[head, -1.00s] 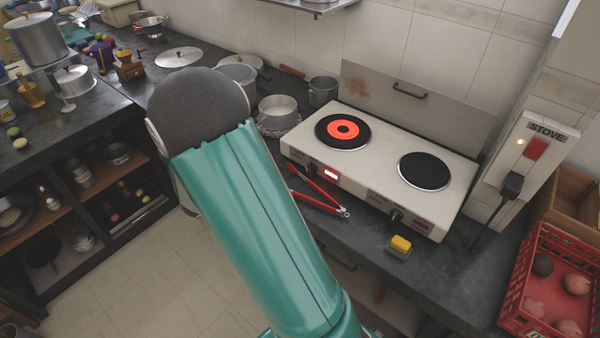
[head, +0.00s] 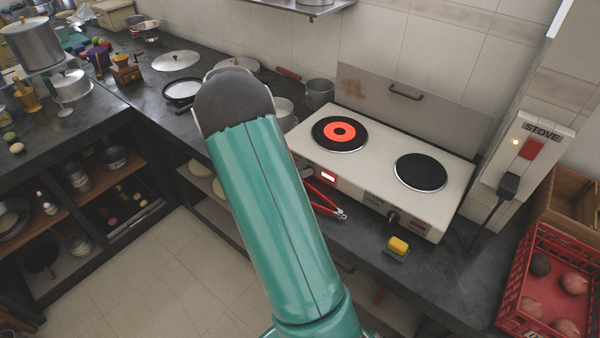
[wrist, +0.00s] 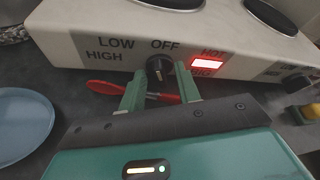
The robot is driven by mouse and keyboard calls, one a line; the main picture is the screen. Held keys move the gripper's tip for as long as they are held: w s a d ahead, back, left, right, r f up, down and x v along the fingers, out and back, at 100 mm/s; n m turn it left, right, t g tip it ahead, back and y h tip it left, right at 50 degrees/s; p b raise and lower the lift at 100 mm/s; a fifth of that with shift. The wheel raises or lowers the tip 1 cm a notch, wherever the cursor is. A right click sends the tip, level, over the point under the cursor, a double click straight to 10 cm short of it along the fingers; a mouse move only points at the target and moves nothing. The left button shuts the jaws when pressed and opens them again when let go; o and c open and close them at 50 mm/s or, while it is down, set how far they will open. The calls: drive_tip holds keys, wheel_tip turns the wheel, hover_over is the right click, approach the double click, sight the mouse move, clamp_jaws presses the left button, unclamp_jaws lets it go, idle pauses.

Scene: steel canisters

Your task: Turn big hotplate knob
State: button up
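The hotplate (head: 384,169) is a white unit with two black plates. The larger left plate (head: 339,133) glows red-orange in its middle. Its knob (wrist: 160,71) is black with a pale pointer mark and sits below the word OFF in the wrist view, left of a lit red HOT light (wrist: 207,63). My gripper (wrist: 161,76) is open, with its green fingers on either side of this knob. Contact with the knob cannot be told. In the head view my arm hides the gripper. The second knob (head: 393,217) is at the right of the front panel.
A blue plate (wrist: 22,122) shows at wrist-view left.

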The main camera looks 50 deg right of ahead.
clamp_jaws()
drive_tip(key=m+t, duration=0.2)
drive_tip(key=m, duration=0.1)
drive_tip(key=shift+s+m+y, duration=0.3)
drive_tip(key=shift+s, duration=0.05)
idle(0.4)
unclamp_jaws()
